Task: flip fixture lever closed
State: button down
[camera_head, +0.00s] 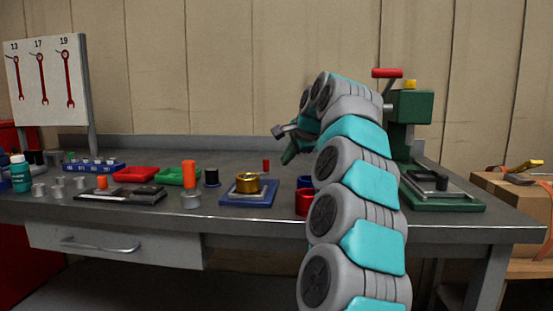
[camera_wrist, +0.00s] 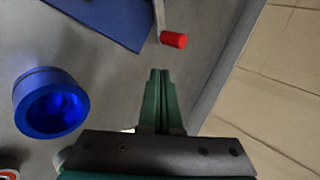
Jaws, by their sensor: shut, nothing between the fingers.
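The fixture is a blue plate (camera_head: 232,201) on the bench with a brass ring (camera_head: 248,178) on it. Its lever has a red knob (camera_head: 266,165), which stands up behind the plate. In the wrist view the red knob (camera_wrist: 174,40) sits at the end of a grey bar beside the blue plate (camera_wrist: 108,17). My gripper (camera_head: 286,157) is right of the knob in the head view. In the wrist view my green fingertips (camera_wrist: 160,74) are together, empty and apart from the knob. My arm hides part of the bench.
A blue cup (camera_wrist: 30,108) stands left of my fingers in the wrist view. A red cup (camera_head: 304,204) stands right of the fixture. A green press (camera_head: 412,106) is at right. An orange cylinder (camera_head: 189,174) and trays stand left. A wall bounds the bench's back.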

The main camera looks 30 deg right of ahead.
jog(key=s+d+r+p, duration=0.1)
jog(key=s+d+r, duration=0.1)
jog(key=s+r, duration=0.4)
jog(key=shift+s+d+r, duration=0.2)
jog(key=shift+d+r, duration=0.2)
dwell(0.5)
